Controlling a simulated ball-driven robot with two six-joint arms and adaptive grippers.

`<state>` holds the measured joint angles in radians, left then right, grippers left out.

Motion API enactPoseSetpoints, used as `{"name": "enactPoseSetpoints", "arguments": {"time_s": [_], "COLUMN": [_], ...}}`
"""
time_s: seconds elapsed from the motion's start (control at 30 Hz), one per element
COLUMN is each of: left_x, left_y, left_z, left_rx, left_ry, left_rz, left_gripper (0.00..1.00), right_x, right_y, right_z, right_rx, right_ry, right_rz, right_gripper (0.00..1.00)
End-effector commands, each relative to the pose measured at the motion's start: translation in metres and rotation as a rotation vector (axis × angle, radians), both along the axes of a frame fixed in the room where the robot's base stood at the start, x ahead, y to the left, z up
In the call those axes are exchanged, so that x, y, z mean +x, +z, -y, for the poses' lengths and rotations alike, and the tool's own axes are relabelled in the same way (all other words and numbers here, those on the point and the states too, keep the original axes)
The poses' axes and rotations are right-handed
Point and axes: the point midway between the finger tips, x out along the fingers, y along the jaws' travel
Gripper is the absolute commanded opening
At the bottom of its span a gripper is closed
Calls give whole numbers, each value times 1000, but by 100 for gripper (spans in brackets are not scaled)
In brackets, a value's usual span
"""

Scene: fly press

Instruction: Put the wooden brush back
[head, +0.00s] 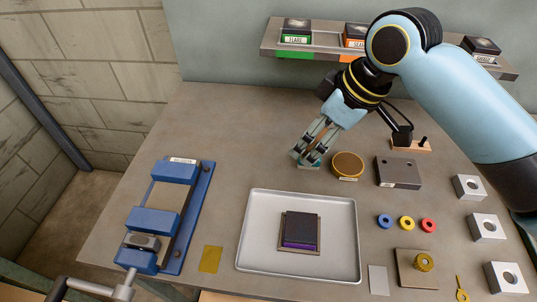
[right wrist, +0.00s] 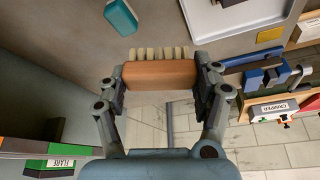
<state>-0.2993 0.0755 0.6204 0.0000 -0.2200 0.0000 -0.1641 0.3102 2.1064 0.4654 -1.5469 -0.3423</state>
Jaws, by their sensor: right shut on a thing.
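The wooden brush (right wrist: 160,74) is between the two fingers of my right gripper (right wrist: 160,85) in the right wrist view. It has a brown wooden back and a row of pale bristle tufts that point away from the palm. In the head view my right gripper (head: 308,154) hangs low over the back middle of the table, left of a round brass-coloured tin; its fingers largely hide the brush there. A teal block (right wrist: 121,17) lies on the table near the brush in the wrist view. My left gripper is out of view.
A white tray (head: 258,200) with a dark, purple-edged block sits front centre. A blue vise-like fixture (head: 170,215) stands left. The tin (head: 347,165), a grey block (head: 398,173) and a small wooden stand (head: 411,146) are right of the gripper. A labelled shelf (head: 330,52) runs behind. The table's back left is clear.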

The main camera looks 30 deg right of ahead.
Motion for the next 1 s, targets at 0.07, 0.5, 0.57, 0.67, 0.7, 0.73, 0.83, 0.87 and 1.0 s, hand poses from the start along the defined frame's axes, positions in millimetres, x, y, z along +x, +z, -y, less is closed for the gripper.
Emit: {"name": "enactPoseSetpoints", "arguments": {"time_s": [0.07, 0.5, 0.57, 0.67, 0.7, 0.73, 0.83, 0.87, 1.0], "left_x": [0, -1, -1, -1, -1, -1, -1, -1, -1], "left_y": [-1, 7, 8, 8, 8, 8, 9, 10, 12], "left_z": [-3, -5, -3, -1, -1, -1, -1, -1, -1], "left_rx": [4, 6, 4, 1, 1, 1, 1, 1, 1], "left_ry": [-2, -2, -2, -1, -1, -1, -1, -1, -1], "left_rz": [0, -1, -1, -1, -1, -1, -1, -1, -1], "left_gripper": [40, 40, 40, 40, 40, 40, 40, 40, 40], "right_x": [-4, 76, 87, 99, 103, 104, 105, 105, 105], "right_y": [-5, -57, -64, -73, -75, -76, -85, -89, -110], "right_z": [0, -25, -29, -31, -32, -32, -33, -33, -33], "right_rx": [1, 5, 4, 2, 2, 1, 1, 1, 1], "right_ry": [0, -1, 0, -1, 0, 1, 1, 0, 1], "right_rz": [0, 1, 0, 1, 1, 2, -2, -2, -2], "right_gripper": [36, 36, 36, 36, 36, 36, 36, 36, 36]}}
